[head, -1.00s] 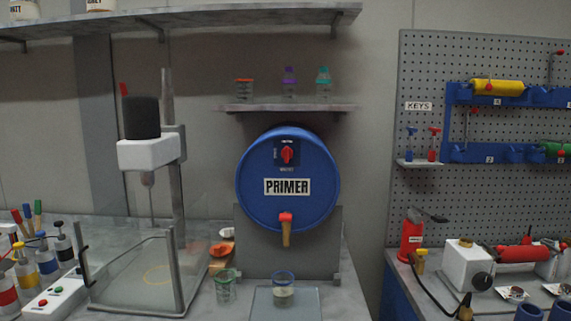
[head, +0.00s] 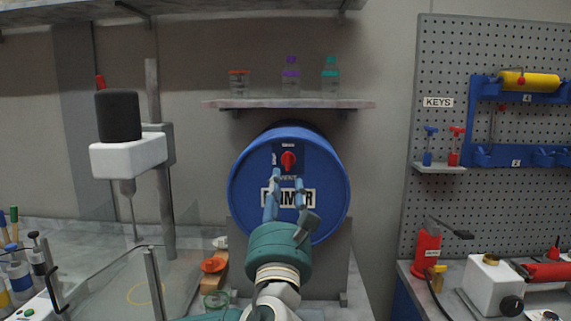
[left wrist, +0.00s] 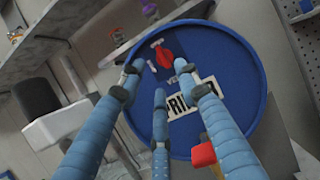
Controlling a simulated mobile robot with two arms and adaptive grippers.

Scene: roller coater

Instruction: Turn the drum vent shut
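The blue drum (head: 325,190) lies on its side with its round face toward me and a PRIMER label. Its red vent knob (head: 288,160) sits high on that face and looks roughly upright. My left gripper (head: 287,181) is raised in front of the drum, its fingers pointing up just below the knob and covering part of the label. In the left wrist view (left wrist: 160,76) the fingers are spread and empty, with the knob (left wrist: 164,57) just beyond their tips; contact is not seen. The drum (left wrist: 240,70) fills the background there. My right gripper is not in view.
A shelf (head: 220,104) with small bottles hangs above the drum. A stirrer with a white head (head: 128,157) stands left. A pegboard (head: 440,60) is at the right, above a bench with a red pump (head: 427,250). The red tap (left wrist: 203,154) is below the label.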

